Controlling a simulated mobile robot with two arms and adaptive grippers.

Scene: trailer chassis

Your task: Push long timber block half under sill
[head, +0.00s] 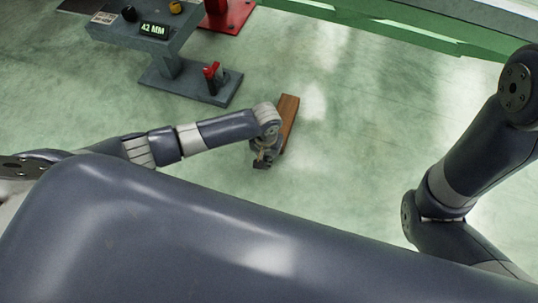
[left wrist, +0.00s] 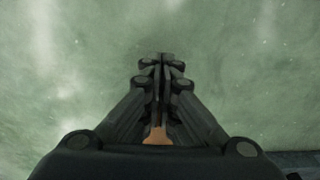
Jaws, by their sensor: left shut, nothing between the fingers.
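The long timber block (head: 289,113) lies on the green floor in the head view, its far end showing past my left wrist. My left gripper (head: 262,163) is shut and points down at the near end of the block; the arm hides part of the block. In the left wrist view the shut fingers (left wrist: 161,66) fill the middle, and a small brown patch (left wrist: 157,136) shows between the finger links. The green sill (head: 400,32) runs along the top right, apart from the block. My right gripper is out of view; only its arm shows at the right.
A grey stand (head: 150,30) with a "42 MM" display and a base plate (head: 190,82) with a red-topped lever stands at the upper left. A red stand (head: 226,14) is behind it. The floor (head: 350,110) between block and sill is clear.

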